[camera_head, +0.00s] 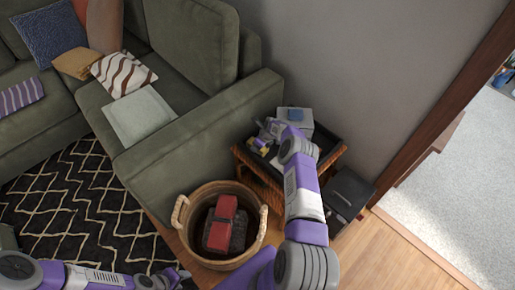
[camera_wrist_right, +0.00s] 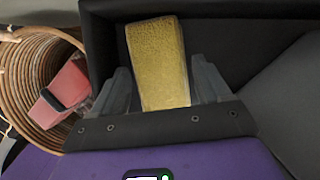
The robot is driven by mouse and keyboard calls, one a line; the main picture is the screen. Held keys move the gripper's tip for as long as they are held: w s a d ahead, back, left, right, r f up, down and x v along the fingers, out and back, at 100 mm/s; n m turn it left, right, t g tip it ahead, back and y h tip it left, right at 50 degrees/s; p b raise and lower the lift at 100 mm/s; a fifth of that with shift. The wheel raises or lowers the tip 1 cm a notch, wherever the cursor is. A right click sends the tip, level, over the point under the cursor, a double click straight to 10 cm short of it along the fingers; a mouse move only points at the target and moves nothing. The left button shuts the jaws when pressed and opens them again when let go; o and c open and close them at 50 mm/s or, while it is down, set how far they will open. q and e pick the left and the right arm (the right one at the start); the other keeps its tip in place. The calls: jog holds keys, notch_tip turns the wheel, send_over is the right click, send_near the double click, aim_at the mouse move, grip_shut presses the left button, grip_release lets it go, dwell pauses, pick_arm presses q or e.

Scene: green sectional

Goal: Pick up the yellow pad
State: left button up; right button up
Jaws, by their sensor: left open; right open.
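The yellow pad (camera_wrist_right: 157,55) lies in the dark tray and fills the middle of the right wrist view. My right gripper (camera_wrist_right: 164,88) is open, with one finger on each side of the pad's near end. I cannot tell whether the fingers touch it. In the head view my right arm hides part of the tray. My left gripper (camera_head: 176,277) is open and empty at the bottom left, low over the floor, far from the pad.
The black tray (camera_head: 331,155) sits on a wicker side table against the wall, holding a grey box (camera_head: 299,118). A round wicker basket (camera_head: 188,203) with a red and black item stands in front. The green sofa (camera_head: 190,150) borders the left; a black bin (camera_head: 348,190) stands right.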

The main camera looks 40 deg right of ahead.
jog(key=c, duration=0.7)
jog(key=shift+r, duration=0.15)
jog(key=shift+s+r+p, duration=0.15)
jog(key=shift+r+p, duration=0.25)
jog(key=shift+p, duration=0.05)
notch_tip(320, 180, up, 6)
jog(key=p, duration=0.3)
jog(key=shift+r, duration=0.2)
jog(key=s+p, duration=0.1)
jog(key=s, duration=0.5)
jog(key=s+d+p, duration=0.1)
jog(key=s+p, duration=0.1)
jog(key=s, duration=0.5)
jog(key=s+p, duration=0.1)
jog(key=s, duration=0.5)
jog(key=shift+s+d+f+p, duration=0.2)
jog(key=shift+s+d+p, duration=0.1)
jog(key=shift+d+p, duration=0.1)
jog(key=shift+c, duration=0.2)
